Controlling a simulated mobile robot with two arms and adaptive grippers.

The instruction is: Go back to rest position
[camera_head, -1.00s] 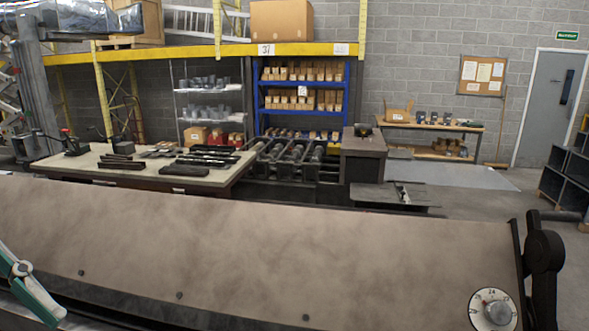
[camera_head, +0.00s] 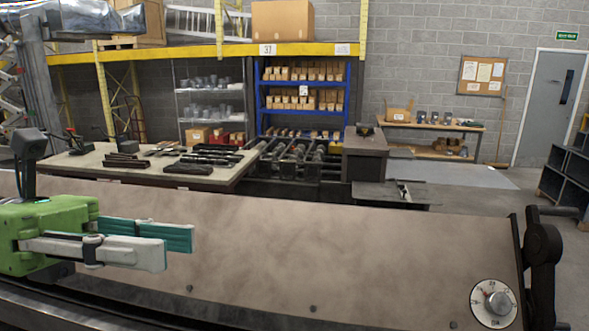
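My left gripper (camera_head: 178,248) is at the left of the head view, a green body with two long fingers in grey and teal pointing right. It is in front of the brown sheet-metal machine (camera_head: 360,245), with nothing seen between its fingers. One finger partly overlaps the other from this angle, so the gap between them is hard to judge. My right gripper is not in view.
The long machine spans the foreground, with a round dial (camera_head: 494,304) and a dark lever (camera_head: 543,245) at its right end. Behind it stand a workbench (camera_head: 110,175) with dark tools, a blue shelf (camera_head: 303,67) and a dark cabinet (camera_head: 364,158). Open floor lies at right.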

